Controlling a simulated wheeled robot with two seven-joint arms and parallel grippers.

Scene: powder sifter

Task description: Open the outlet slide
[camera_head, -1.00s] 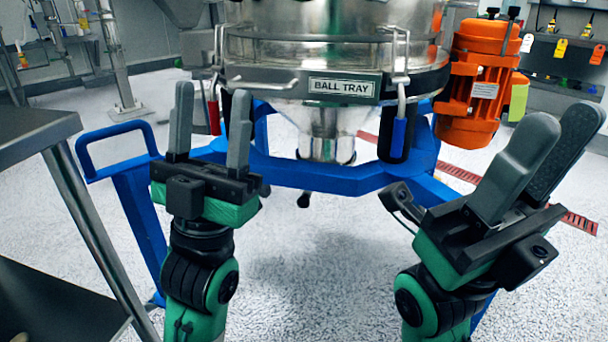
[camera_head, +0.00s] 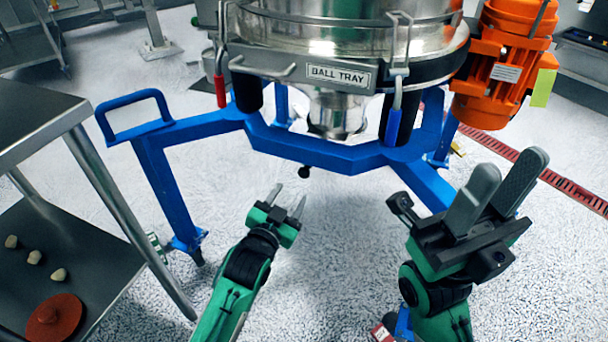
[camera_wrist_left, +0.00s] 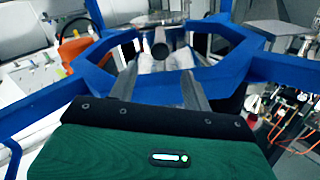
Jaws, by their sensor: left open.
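The sifter's outlet spout (camera_head: 336,115) is a steel funnel below the ball tray. A small black round knob (camera_head: 304,171) shows below the blue frame; whether it belongs to the outlet slide is not clear. My left gripper (camera_head: 286,198) is open and empty, just below and left of the knob in the head view. In the left wrist view, a dark round end (camera_wrist_left: 160,48) shows beyond and between the fingertips of my left gripper (camera_wrist_left: 158,88). My right gripper (camera_head: 512,163) is open and empty in front of the frame's right side. The slide plate is hidden.
The blue frame (camera_head: 310,152) crosses above my left gripper. A steel table (camera_head: 30,120) stands at the left, with pale lumps and a red-brown disc on its lower shelf. An orange motor (camera_head: 500,65) is at the right. The floor under the frame looks clear.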

